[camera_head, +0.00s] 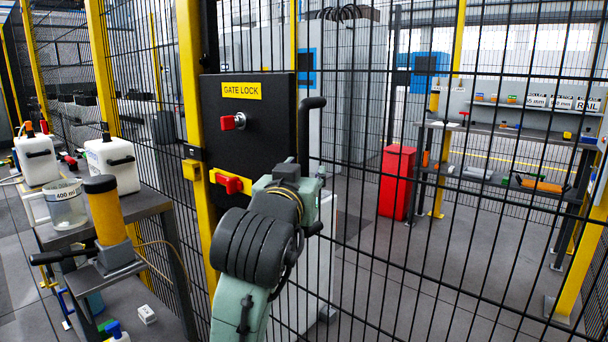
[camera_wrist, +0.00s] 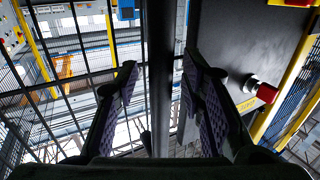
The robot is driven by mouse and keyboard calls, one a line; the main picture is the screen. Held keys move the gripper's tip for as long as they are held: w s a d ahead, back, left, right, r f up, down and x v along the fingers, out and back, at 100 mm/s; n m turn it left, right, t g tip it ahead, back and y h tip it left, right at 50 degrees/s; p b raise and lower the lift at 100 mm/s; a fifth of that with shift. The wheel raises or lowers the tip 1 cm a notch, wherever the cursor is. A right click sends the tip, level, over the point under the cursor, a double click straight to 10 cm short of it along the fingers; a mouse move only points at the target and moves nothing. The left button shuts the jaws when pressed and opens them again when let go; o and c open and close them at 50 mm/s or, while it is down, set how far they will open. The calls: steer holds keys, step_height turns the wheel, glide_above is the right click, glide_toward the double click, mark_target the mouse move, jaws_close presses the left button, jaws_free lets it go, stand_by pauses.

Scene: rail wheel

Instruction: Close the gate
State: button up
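The gate is a black wire-mesh panel (camera_head: 450,250). A black lock plate (camera_head: 240,135) labelled "GATE LOCK" carries a red knob (camera_head: 233,121). The plate also shows in the wrist view (camera_wrist: 243,48), at right. A red and yellow latch piece (camera_head: 229,183) sits lower down. A black bar handle (camera_head: 314,130) stands upright to the right of the plate, its middle hidden behind my arm. In the wrist view, my gripper (camera_wrist: 160,75) has its fingers apart, on either side of a dark upright bar (camera_wrist: 161,40), seemingly the handle. Gaps show beside the bar. I cannot tell whether the gate is fully shut.
A yellow post (camera_head: 196,90) stands left of the lock plate. A bench (camera_head: 150,205) with white containers (camera_head: 112,165) and a yellow-black pump device (camera_head: 107,215) is close at left. Behind the mesh are a red cabinet (camera_head: 397,182) and shelves (camera_head: 500,135).

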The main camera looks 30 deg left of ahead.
steer(key=v, duration=1.2)
stand_by(0.3)
